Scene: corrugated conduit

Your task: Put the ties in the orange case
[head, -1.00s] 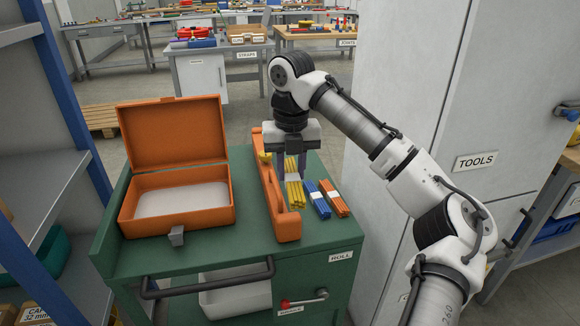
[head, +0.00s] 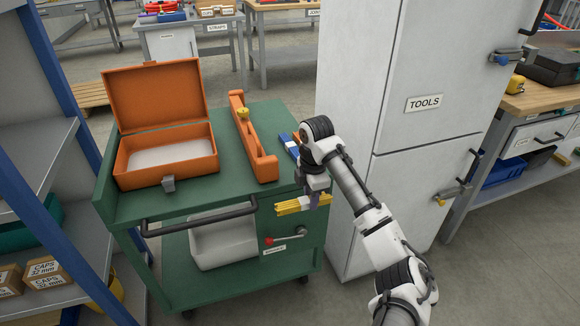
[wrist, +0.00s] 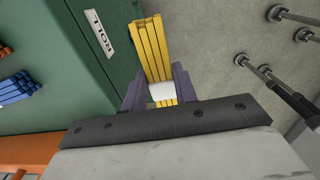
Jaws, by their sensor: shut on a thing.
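The orange case (head: 190,171) stands open on the left of the green cart top, its lid tilted back and its pale floor bare. My gripper (head: 314,199) is shut on the bundle of yellow ties (head: 289,208), out past the cart's front right corner and away from the case. In the wrist view the yellow bundle (wrist: 150,45) has a white band between the purple fingers (wrist: 160,92). The blue ties (head: 287,142) lie on the cart top, partly hidden by my arm. The wrist view also shows the orange ties (wrist: 5,48) at its left edge.
An orange long-handled tray or level-like piece (head: 257,150) with a yellow knob stands between the case and the ties. The cart's handle (head: 200,217) juts out in front. A grey TOOLS cabinet (head: 390,150) stands close on the right, a shelf (head: 35,150) on the left.

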